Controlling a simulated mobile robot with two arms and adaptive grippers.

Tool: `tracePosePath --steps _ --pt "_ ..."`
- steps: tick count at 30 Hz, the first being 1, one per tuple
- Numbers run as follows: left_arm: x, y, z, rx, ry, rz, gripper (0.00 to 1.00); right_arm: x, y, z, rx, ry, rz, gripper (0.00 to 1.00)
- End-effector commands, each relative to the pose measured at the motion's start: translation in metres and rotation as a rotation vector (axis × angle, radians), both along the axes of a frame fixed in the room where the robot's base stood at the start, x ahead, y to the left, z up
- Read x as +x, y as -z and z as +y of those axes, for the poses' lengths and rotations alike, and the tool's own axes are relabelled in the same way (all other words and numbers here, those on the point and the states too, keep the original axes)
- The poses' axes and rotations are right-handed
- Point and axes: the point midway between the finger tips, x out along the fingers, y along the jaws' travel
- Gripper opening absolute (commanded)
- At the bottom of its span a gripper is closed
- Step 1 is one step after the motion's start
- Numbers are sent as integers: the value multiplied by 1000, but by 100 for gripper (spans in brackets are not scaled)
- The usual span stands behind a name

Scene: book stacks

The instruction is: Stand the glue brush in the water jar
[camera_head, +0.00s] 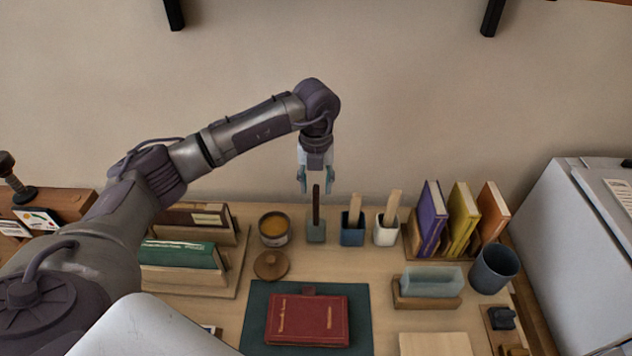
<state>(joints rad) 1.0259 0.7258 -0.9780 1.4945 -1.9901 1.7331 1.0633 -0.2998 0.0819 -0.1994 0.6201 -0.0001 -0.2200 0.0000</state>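A brush with a dark handle (316,205), which looks like the glue brush, stands upright in a small grey-green jar (316,232), likely the water jar. Its lower end is hidden in the jar. My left gripper (316,187) points down right above the jar. Its fingers are spread, one on each side of the handle's top in the picture, with gaps between them and the handle. A round pot of amber paste (274,228) stands left of the jar, with a round wooden lid (271,265) in front. My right gripper is not in view.
A blue holder (352,236) and a white holder (386,235), each with a wooden-handled tool, stand close right of the jar. Upright books (463,214) are farther right. A red book (307,320) lies on a dark mat (258,309) in front. A grey cup (494,268) stands at right.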

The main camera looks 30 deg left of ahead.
Motion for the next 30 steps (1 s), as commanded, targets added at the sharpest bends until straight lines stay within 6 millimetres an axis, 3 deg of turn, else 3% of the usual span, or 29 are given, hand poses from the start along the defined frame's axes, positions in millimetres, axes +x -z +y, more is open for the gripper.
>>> tracePosePath --steps 10,24,30 --pt "1 -10 0 0 0 -2 45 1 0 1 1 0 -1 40" --pt "1 -101 0 0 0 -4 45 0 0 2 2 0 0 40" --pt "0 -118 0 -1 -1 0 45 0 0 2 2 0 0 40"
